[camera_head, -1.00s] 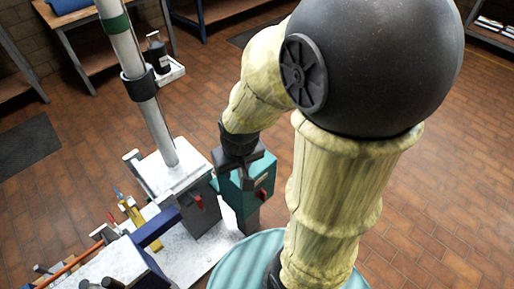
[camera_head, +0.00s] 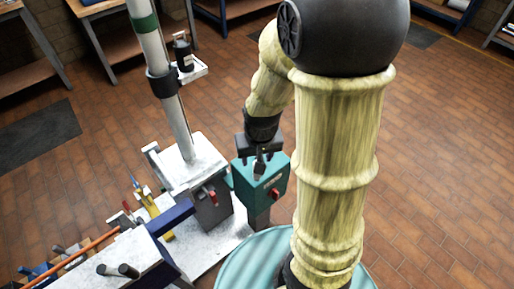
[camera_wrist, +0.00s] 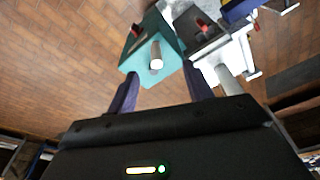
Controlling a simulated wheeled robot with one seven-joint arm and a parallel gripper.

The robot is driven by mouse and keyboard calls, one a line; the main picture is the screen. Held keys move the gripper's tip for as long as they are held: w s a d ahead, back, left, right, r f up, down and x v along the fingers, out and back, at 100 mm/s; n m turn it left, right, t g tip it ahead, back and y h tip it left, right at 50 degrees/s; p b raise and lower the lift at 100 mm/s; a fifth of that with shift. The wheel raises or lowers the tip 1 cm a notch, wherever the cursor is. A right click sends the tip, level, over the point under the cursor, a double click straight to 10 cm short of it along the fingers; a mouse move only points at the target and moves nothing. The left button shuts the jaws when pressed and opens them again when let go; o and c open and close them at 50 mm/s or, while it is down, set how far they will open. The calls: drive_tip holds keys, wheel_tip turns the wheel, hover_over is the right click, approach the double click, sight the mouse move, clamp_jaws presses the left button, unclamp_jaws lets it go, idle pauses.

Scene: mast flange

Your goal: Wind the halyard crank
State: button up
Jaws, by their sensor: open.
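A teal box (camera_head: 255,190) stands on a dark post beside the mast foot, with a red knob (camera_head: 275,193) on its front. In the wrist view the teal box (camera_wrist: 152,40) carries a pale, round-ended peg (camera_wrist: 156,58), which looks like the crank's handle; the rest of the crank is hard to make out. The red knob (camera_wrist: 136,30) shows beyond it. My gripper (camera_head: 260,166) is just over the box, pointing down at it. In the wrist view my gripper (camera_wrist: 161,84) is open, its two fingers apart with the peg ahead between them, not gripped.
The pale mast (camera_head: 170,100) rises from a white-topped grey block (camera_head: 192,165) with a red lever (camera_head: 211,197). A small white shelf (camera_head: 192,70) with a dark bottle (camera_head: 182,52) is by the mast. A white bench (camera_head: 135,262) with tools stands at lower left. Brick floor is clear at right.

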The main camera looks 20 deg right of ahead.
drive_tip(key=w+f+m+p, duration=0.1)
drive_tip(key=w+f+p, duration=0.1)
drive_tip(key=w+d+f+m+g+p, duration=0.1)
drive_tip(key=w+f+p, duration=0.1)
drive_tip(key=p, duration=0.1)
drive_tip(key=w+d+f+m+g+p, duration=0.1)
drive_tip(key=w+f+p, duration=0.1)
drive_tip(key=f, duration=0.1)
drive_tip(key=shift+w+d, duration=0.1)
drive_tip(key=shift+w, duration=0.05)
drive_tip(key=shift+f+m, duration=0.25)
drive_tip(key=shift+m, duration=0.05)
drive_tip(key=shift+f, duration=0.1)
